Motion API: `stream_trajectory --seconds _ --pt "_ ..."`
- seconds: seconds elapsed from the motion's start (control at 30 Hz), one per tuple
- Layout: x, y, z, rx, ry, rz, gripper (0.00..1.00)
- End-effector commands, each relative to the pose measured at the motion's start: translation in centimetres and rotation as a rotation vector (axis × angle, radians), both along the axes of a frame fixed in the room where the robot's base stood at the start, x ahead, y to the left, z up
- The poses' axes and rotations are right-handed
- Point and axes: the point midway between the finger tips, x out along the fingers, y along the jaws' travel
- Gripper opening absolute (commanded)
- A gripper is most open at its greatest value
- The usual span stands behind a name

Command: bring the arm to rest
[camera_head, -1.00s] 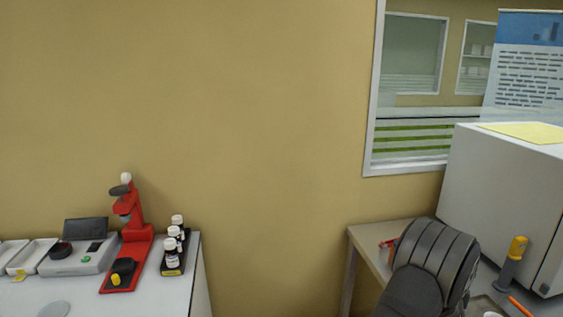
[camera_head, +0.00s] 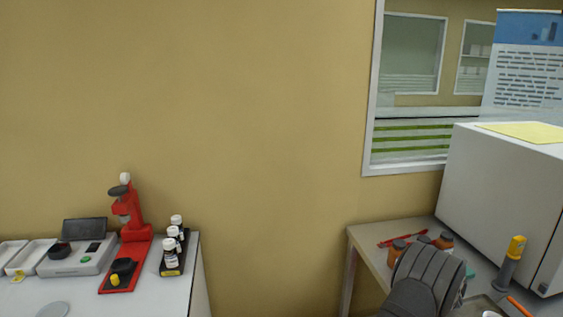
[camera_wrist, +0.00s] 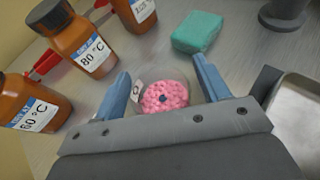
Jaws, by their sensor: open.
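My arm (camera_head: 425,283) shows as a dark grey ribbed shape over the right-hand table in the head view; the fingers are hidden there. In the wrist view my gripper (camera_wrist: 161,70) is open, with two blue fingers spread apart. A clear round container of pink beads with a dark centre (camera_wrist: 163,97) shows between the fingers, partly covered by the gripper body. Whether it touches a finger I cannot tell. Nothing is seen clamped.
Brown bottles labelled 80 °C (camera_wrist: 75,38) and 60 °C (camera_wrist: 33,105) stand close on the left, with another behind. A green block (camera_wrist: 197,32) and metal tray (camera_wrist: 297,118) lie right. A white cabinet (camera_head: 500,195) stands beside my arm. Open space separates the left bench (camera_head: 100,305).

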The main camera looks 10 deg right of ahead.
Motion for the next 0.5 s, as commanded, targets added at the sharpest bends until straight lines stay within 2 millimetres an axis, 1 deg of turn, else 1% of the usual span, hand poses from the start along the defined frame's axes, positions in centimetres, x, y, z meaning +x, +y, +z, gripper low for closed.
stream_trajectory --seconds 0.03,0.1,0.23,0.3,0.5 --pt "0.2 -0.2 -0.1 -0.001 0.000 0.000 0.68" --pt "0.1 -0.2 1.9 -0.004 -0.001 0.000 0.68" --pt "0.1 -0.1 4.3 -0.003 0.000 0.000 0.68" --pt "-1.4 -0.4 4.9 -0.001 0.000 -0.004 0.68" --pt "-4.8 -0.6 7.0 -0.002 -0.001 -0.003 0.68"
